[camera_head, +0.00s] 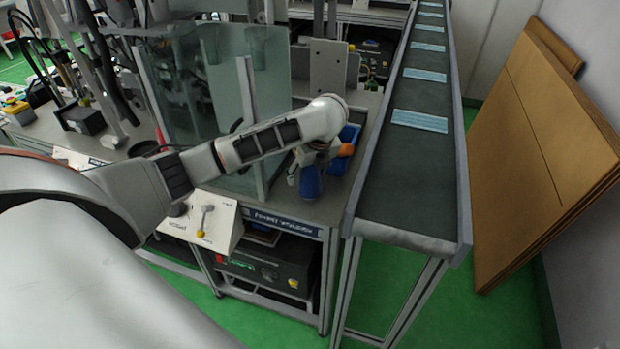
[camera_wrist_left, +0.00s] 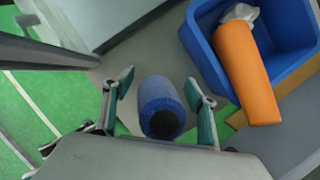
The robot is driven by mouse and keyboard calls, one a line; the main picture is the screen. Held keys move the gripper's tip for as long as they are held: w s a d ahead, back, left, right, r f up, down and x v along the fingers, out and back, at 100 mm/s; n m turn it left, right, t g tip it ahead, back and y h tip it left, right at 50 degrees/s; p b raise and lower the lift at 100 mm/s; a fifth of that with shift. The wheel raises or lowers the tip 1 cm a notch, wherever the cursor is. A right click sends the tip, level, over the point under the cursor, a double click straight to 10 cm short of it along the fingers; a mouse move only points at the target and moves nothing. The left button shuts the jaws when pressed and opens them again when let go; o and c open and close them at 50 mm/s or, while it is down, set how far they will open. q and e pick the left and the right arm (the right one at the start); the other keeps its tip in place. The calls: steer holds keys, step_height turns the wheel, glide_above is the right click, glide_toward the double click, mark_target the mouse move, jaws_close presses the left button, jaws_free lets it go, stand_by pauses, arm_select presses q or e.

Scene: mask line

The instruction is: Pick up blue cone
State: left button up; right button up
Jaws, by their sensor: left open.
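The blue cone (camera_head: 310,184) stands on the grey table near its front edge, just below my left gripper (camera_head: 306,162). In the left wrist view the blue cone (camera_wrist_left: 158,92) shows a dark round top. The two fingers of my left gripper (camera_wrist_left: 160,84) are spread, one on each side of the cone, with visible gaps. Whether the fingertips have come down level with the cone is hard to tell. The wrist hides part of the cone in the head view. My right gripper is not in view.
A blue bin (camera_wrist_left: 205,62) with an orange object (camera_wrist_left: 246,75) stands right beside the cone. A conveyor (camera_head: 390,195) carrying several light-blue masks (camera_head: 420,121) runs along the right. A glass panel (camera_head: 215,85) and its post (camera_head: 247,110) stand left of the gripper.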

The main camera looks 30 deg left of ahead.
arm_select(q)
steer(key=shift+c, duration=0.3)
steer(key=c, duration=1.3)
